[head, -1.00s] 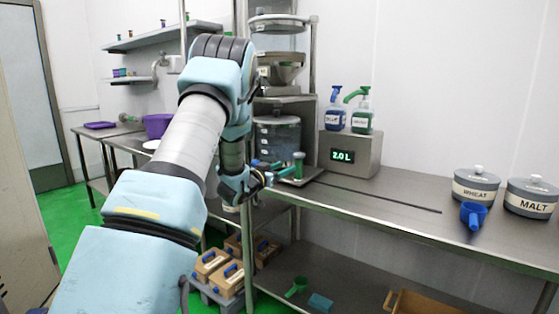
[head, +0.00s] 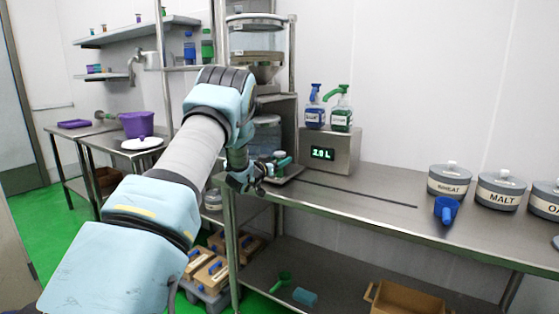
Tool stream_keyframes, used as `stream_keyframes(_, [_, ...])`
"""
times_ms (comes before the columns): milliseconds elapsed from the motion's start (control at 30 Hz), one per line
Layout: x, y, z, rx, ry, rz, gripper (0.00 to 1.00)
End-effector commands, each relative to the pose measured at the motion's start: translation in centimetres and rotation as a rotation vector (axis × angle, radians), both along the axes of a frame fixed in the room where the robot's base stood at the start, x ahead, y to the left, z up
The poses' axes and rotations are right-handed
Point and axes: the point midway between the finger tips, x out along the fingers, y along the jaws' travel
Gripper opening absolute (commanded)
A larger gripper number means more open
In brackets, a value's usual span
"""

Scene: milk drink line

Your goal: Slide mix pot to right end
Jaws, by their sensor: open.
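A grey, see-through vessel (head: 267,134), which looks like the mix pot, stands under the dispenser column at the left end of the steel bench. My arm hides part of it. A low metal plate (head: 291,174) with a green upright handle (head: 283,160) is in front of it, at the left end of a dark straight slot (head: 360,193) running right along the bench top. My gripper (head: 258,184) is open at the bench's left edge, close to the green handle. I cannot tell whether it touches it.
A scale-like box (head: 330,150) with a lit display carries blue and green pump bottles behind the slot. Lidded tubs (head: 449,180) and a blue scoop (head: 446,208) stand at the right. The bench top along the slot is clear.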

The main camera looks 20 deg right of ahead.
Motion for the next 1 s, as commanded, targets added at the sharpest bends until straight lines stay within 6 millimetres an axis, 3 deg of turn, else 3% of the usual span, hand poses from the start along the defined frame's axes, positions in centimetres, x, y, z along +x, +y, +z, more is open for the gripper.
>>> stream_keyframes(67, [0.00, 0.01, 0.01, 0.000, 0.000, 0.000, 0.59])
stream_keyframes(600, [-0.02, 0.02, 0.03, 0.000, 0.000, 0.000, 0.00])
stream_keyframes(1000, [-0.03, 0.03, 0.02, 0.000, 0.000, 0.000, 0.00])
